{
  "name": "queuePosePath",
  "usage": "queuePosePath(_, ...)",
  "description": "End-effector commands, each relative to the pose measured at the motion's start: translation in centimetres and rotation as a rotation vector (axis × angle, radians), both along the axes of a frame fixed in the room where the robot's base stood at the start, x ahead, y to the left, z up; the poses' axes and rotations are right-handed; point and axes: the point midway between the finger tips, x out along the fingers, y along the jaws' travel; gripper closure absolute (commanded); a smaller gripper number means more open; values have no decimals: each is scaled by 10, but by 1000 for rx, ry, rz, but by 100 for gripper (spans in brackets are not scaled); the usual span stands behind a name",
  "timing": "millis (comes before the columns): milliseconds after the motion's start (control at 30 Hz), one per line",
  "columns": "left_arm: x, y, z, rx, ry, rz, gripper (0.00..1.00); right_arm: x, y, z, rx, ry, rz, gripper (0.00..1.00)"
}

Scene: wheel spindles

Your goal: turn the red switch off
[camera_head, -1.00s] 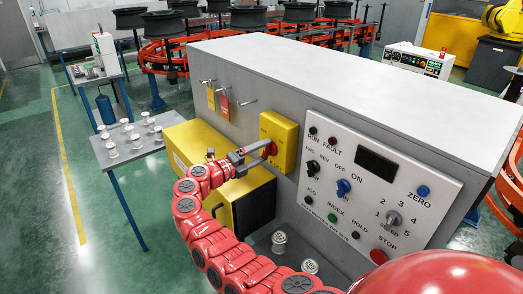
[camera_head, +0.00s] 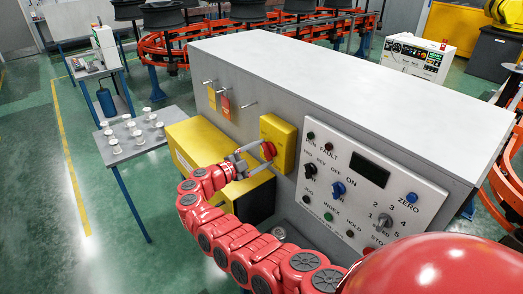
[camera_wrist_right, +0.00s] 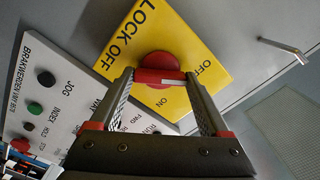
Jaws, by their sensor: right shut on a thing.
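The red switch (camera_head: 269,150) is a round knob with a bar handle on a yellow lock-off box (camera_head: 285,138), on the grey cabinet's front. My right gripper (camera_head: 264,154) reaches it from the left and is shut on the handle. In the right wrist view, the red switch (camera_wrist_right: 157,66) sits between the fingers of my right gripper (camera_wrist_right: 160,77), one at each end of the bar. The bar's white mark points right, between the words OFF and ON. My left gripper is not in view.
A white control panel (camera_head: 430,190) with knobs and buttons is right of the switch. Hooks with a yellow tag (camera_head: 212,98) and a red tag (camera_head: 226,107) are to its left. A yellow cabinet (camera_head: 190,145) stands below left. Several white spools stand on a small table (camera_head: 155,138).

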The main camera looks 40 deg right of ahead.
Motion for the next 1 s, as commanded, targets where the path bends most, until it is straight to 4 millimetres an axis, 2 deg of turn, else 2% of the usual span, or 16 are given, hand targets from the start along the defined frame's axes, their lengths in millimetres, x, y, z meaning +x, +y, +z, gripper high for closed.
queuePosePath(333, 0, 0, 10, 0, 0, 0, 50, 0, 0, 0, -8, 132, 0, 76)
queuePosePath(867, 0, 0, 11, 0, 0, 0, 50, 0, 0, -2, -9, 154, 0, 76)
queuePosePath(900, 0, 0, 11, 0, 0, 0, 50, 0, 0, -2, -9, 154, 0, 15)
queuePosePath(1000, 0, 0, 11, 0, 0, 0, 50, 0, 0, -1, -11, 153, 0, 0)
